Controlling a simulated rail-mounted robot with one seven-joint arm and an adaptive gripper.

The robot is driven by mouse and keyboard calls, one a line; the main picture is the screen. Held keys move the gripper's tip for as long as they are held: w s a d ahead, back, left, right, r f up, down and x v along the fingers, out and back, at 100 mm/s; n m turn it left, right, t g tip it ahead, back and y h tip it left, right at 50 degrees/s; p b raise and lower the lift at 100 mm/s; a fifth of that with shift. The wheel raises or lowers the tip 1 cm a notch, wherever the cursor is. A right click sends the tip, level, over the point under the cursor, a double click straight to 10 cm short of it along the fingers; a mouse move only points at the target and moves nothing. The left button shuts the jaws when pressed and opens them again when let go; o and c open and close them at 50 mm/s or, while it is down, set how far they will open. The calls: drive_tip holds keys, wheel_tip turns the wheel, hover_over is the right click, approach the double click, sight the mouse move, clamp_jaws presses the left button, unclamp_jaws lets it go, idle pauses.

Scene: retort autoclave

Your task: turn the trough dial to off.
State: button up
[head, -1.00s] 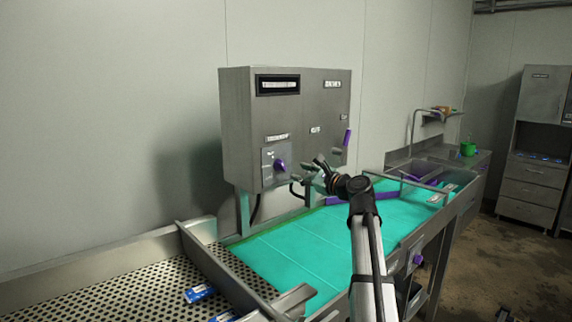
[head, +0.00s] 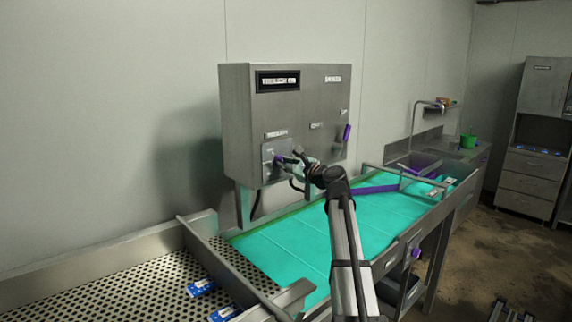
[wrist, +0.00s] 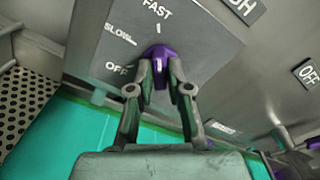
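The trough dial (wrist: 159,53) is a purple knob on a grey plate, with FAST, SLOW and OFF labels around its upper and left sides in the wrist view. I cannot tell for sure which label it points at. My gripper (wrist: 161,66) has one finger on each side of the knob and appears closed on it. In the head view my gripper (head: 287,161) is at the lower left of the control box (head: 235,120), and the dial (head: 278,159) is partly hidden by it. The box's display (head: 278,81) shows text that seems to read TROUGH ON.
A purple lever (head: 347,132) is on the box's right side. A perforated tray (head: 130,295) with blue packets (head: 201,288) is at lower left. A sink (head: 430,160) stands at the back right.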

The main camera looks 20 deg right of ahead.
drive_tip(key=shift+f+n+b, duration=0.1)
drive_tip(key=shift+n+b, duration=0.2)
drive_tip(key=shift+b, duration=0.3)
clamp_jaws()
drive_tip(key=n+b, duration=1.9)
drive_tip(key=b, duration=0.4)
drive_tip(key=shift+n+b, duration=0.3)
drive_tip(key=o, duration=0.7)
unclamp_jaws()
drive_tip(key=shift+o, duration=0.2)
drive_tip(key=shift+s, duration=0.1)
